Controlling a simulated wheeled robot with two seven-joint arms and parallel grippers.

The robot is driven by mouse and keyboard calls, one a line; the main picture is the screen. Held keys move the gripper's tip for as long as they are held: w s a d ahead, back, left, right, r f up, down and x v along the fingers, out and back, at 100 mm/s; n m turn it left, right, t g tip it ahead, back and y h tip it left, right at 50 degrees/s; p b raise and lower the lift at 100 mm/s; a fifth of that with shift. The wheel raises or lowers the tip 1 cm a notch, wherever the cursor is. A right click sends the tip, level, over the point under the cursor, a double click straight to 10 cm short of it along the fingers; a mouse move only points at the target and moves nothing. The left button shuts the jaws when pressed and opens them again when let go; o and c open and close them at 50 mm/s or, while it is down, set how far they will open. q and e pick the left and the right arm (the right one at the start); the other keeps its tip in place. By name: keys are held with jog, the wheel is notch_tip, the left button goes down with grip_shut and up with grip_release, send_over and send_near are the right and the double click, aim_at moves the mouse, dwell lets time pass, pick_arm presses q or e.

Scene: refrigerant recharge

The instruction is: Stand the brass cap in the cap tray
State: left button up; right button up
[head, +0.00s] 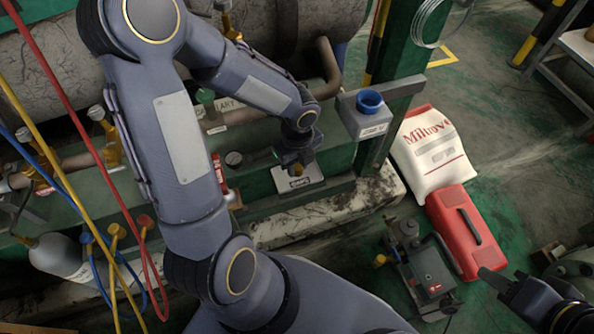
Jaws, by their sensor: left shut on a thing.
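My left gripper (296,168) reaches down from the upper left and is shut on the small brass cap (297,171). Only part of the cap shows between the dark fingers. The cap tray (312,176), a small pale tray with a label on its front, lies on the green ledge directly below the gripper. I cannot tell whether the cap touches the tray. My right gripper (492,281) is at the lower right, far from the tray; its jaw opening is not clear.
A white sack (432,150), a red case (466,232) and a pump (418,262) are on the floor. Coloured hoses (62,180) hang at the left.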

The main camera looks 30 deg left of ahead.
pick_arm(q)
jog(key=w+f, duration=0.1)
jog(key=w+a+f+b, duration=0.1)
jog(key=f, duration=0.1)
jog(key=w+a+f+b, duration=0.1)
jog(key=f, duration=0.1)
jog(key=shift+w, duration=0.15)
jog(key=shift+w+a+f+b, duration=0.15)
jog(key=shift+f+b, duration=0.55)
jog(key=shift+f, duration=0.35)
jog(key=shift+w+f+b, duration=0.15)
jog(key=shift+f+b, duration=0.5)
jog(key=shift+f, duration=0.4)
jog(key=o, duration=0.9)
jog(key=shift+o, duration=0.2)
notch_tip(320, 180, up, 12)
jog(key=p, duration=0.6)
jog(key=shift+r+p, duration=0.25)
jog(key=shift+p, duration=0.1)
jog(key=shift+s, duration=0.1)
